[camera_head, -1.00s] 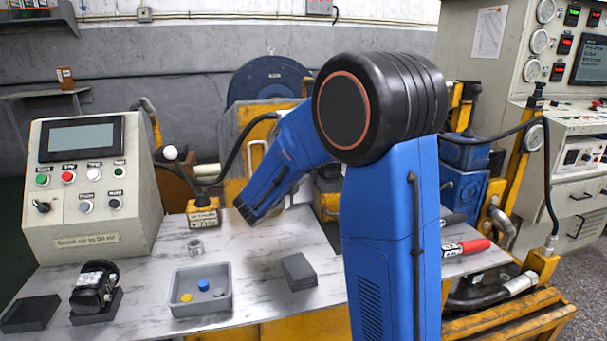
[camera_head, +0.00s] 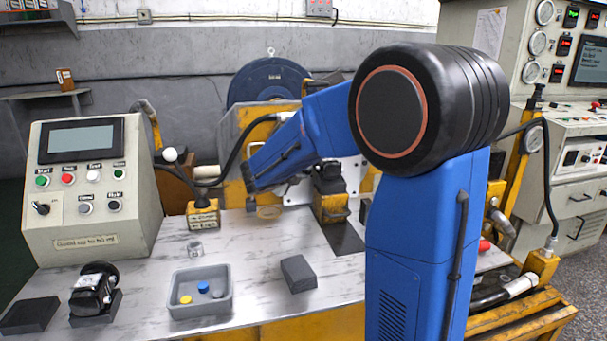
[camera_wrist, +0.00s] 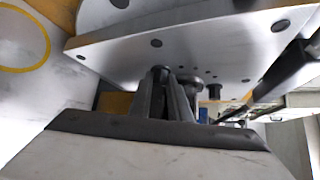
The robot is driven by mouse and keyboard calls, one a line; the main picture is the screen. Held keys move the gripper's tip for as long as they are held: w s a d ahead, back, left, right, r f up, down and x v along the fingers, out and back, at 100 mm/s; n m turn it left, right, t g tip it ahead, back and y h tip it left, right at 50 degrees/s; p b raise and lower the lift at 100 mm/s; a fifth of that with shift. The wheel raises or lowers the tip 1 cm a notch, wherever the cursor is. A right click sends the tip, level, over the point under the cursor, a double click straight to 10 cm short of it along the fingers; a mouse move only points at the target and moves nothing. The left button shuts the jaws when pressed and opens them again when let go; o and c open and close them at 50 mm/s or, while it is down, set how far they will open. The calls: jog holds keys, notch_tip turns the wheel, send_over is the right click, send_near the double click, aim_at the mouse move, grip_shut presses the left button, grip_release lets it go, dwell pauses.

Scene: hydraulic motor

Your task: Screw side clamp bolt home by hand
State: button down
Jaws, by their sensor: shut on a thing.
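In the wrist view my gripper (camera_wrist: 168,95) is shut on a dark bolt (camera_wrist: 162,71), apparently the side clamp bolt. The bolt's end shows just past the fingertips, close to a grey metal plate (camera_wrist: 130,62) with several holes. I cannot tell whether the bolt is in a hole or only near the plate. Dark round-headed parts (camera_wrist: 214,91) show right of the fingers. In the head view the bolt cannot be made out, and my arm's end points at the fixture at the back of the bench.
A control box (camera_head: 88,200) stands left.

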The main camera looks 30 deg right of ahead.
jog(key=shift+m+y, duration=0.3)
jog(key=shift+y, duration=0.2)
jog(key=c, duration=1.6)
grip_release()
jog(key=shift+c, duration=0.2)
jog(key=shift+r, duration=0.1)
jog(key=v, duration=1.7)
jog(key=shift+a, duration=0.2)
jog(key=shift+s, duration=0.1)
